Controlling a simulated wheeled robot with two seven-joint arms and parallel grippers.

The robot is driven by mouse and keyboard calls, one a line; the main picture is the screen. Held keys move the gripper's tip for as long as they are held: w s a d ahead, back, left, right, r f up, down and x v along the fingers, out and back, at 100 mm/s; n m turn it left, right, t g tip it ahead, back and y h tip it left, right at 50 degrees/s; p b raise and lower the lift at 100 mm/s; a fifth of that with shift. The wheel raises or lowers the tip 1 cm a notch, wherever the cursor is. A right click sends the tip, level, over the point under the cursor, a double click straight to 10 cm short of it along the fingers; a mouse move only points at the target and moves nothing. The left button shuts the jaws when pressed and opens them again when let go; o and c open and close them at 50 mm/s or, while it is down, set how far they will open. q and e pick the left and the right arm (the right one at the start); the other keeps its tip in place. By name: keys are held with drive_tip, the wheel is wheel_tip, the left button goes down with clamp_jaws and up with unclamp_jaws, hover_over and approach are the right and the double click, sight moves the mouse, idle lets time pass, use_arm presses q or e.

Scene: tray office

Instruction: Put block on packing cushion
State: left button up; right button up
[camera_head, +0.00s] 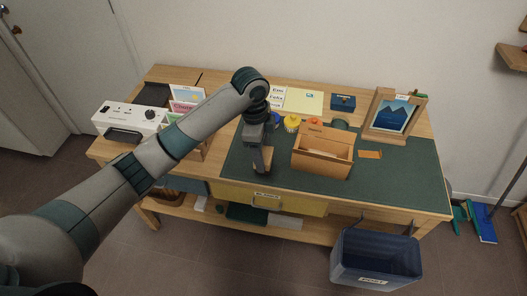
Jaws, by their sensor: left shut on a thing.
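My left gripper (262,163) points down over the front part of the green desk mat, left of a wooden box. It is shut on a small brown block (262,173), which is mostly hidden between the fingers. I cannot tell whether the block touches the mat. I cannot clearly make out a packing cushion; a flat orange piece (369,154) lies on the mat right of the wooden box. My right gripper is not in view.
The open wooden box (321,163) stands mid-mat. Behind it are a yellow object (292,122) and a blue box (343,102). A picture frame (394,113) stands at the right, a white device (129,118) at the left. The mat's front right (400,185) is clear. A blue bin (375,262) stands below.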

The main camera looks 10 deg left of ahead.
use_arm(q)
drive_tip(key=shift+r, duration=0.1)
drive_tip(key=shift+w+a+r+n, duration=0.1)
drive_tip(key=shift+a+r+n, duration=0.15)
drive_tip(key=shift+r+n, duration=0.25)
drive_tip(key=s+a+r+n, duration=0.5)
drive_tip(key=r+n, duration=0.3)
drive_tip(key=s+a+r+n+t+y, duration=0.1)
drive_tip(key=s+a+r+n, duration=0.4)
drive_tip(key=r+n, duration=0.4)
drive_tip(key=shift+a, duration=0.2)
drive_tip(key=shift+w+r, duration=0.1)
